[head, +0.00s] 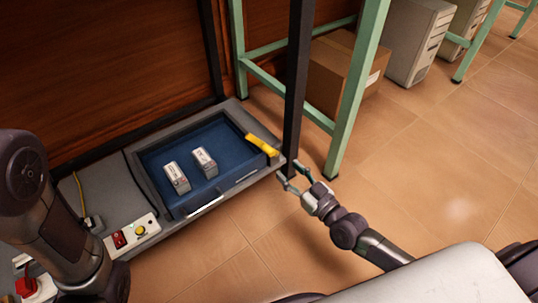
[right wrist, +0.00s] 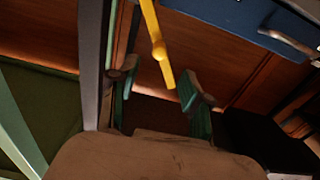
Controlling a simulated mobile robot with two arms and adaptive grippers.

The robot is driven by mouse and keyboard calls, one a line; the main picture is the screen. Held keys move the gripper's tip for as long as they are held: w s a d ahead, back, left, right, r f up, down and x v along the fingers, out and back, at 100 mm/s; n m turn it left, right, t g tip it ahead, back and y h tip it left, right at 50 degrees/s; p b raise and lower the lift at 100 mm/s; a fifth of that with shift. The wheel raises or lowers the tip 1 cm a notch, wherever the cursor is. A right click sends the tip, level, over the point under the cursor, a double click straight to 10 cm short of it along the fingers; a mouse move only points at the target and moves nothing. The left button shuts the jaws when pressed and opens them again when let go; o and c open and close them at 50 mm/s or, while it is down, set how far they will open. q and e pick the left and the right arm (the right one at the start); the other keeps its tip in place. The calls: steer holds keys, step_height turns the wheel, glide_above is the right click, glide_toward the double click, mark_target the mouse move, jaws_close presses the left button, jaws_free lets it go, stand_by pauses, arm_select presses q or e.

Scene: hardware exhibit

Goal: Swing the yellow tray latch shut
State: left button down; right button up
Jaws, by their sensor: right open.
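The yellow tray latch (head: 262,146) is a short bar at the right edge of the blue tray (head: 158,159), slanting toward its front right corner. In the right wrist view, the latch (right wrist: 156,45) hangs from the top, with a round knob midway and its free end near the fingers. My right gripper (head: 294,176) is open and empty, just off the tray's front right corner, beyond the latch's lower end. Its fingers (right wrist: 157,90) stand apart on either side of the line of the latch, with no clear contact. My left arm enters at left; its gripper is not visible.
A black post (head: 297,80) rises close beside my right gripper. A green frame leg (head: 357,90) stands to its right. Two small boxes (head: 176,178) (head: 205,162) lie in the tray. A switch panel (head: 131,234) is at front left.

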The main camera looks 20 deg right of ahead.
mark_target(272, 154)
steer(key=b+x, duration=0.3)
steer(key=x, duration=0.6)
steer(key=shift+f, duration=0.1)
jaws_close()
